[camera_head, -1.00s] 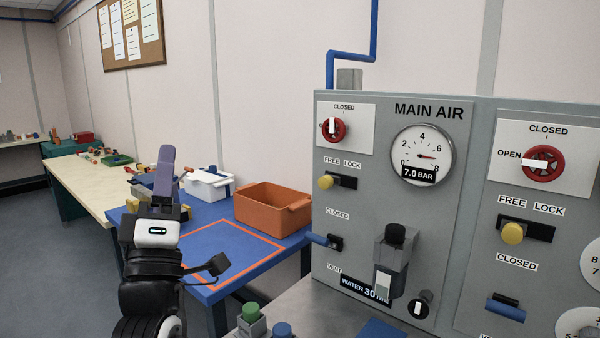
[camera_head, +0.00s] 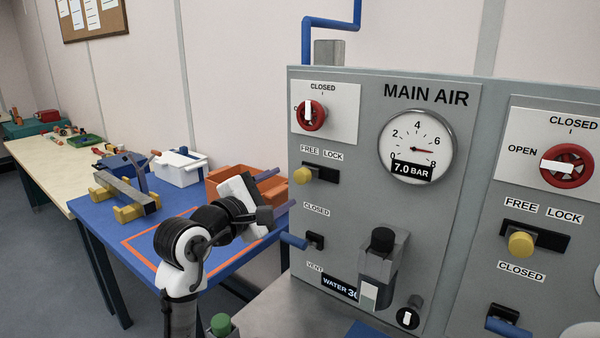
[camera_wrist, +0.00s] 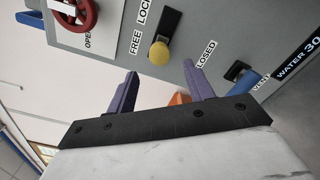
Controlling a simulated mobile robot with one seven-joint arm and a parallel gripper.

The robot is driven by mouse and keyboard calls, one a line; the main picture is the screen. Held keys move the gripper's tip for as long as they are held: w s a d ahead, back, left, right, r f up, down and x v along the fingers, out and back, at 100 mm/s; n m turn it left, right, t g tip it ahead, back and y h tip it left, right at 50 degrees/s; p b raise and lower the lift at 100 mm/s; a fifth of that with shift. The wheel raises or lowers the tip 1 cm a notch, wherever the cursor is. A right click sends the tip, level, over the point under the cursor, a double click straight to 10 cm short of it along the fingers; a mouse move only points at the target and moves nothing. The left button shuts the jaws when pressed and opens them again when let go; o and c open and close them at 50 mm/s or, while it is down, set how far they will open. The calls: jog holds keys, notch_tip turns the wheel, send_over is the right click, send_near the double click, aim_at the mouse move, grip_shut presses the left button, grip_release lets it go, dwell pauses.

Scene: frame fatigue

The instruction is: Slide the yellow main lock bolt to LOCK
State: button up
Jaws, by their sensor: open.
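The yellow lock bolt (camera_head: 303,175) on the left of the MAIN AIR panel sits at the FREE end of its black slot (camera_head: 325,175). The LOCK side of the slot is empty. In the wrist view the bolt (camera_wrist: 159,55) shows between and beyond the two purple fingertips. My gripper (camera_head: 277,190) is open and empty, facing the panel just left of the bolt. In the wrist view the fingers (camera_wrist: 160,70) are spread to either side of the bolt; no contact shows.
A red valve (camera_head: 312,116) above the bolt has its white handle upright towards CLOSED. A blue lever (camera_head: 293,241) juts out below. A second yellow bolt (camera_head: 521,243) sits at FREE on the right panel. An orange bin (camera_head: 222,182) stands behind my gripper on the blue table (camera_head: 100,222).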

aim_at(299, 178)
jog(key=p+x, duration=0.1)
jog(key=x, duration=0.7)
jog(key=shift+w+d+p, duration=0.1)
jog(key=shift+w+p, duration=0.05)
jog(key=shift+p, duration=0.2)
grip_shut()
jog(key=shift+s+d+r+p, duration=0.1)
jog(key=shift+s+d+p, duration=0.5)
jog(key=shift+d, duration=0.15)
jog(key=shift+s+d+r+p, duration=0.1)
jog(key=shift+s+d+p, duration=0.45)
jog(key=shift+d, duration=0.2)
jog(key=shift+s+d+f, duration=0.1)
jog(key=shift+d+f, duration=0.05)
jog(key=shift+d, duration=0.05)
jog(key=shift+f, duration=0.15)
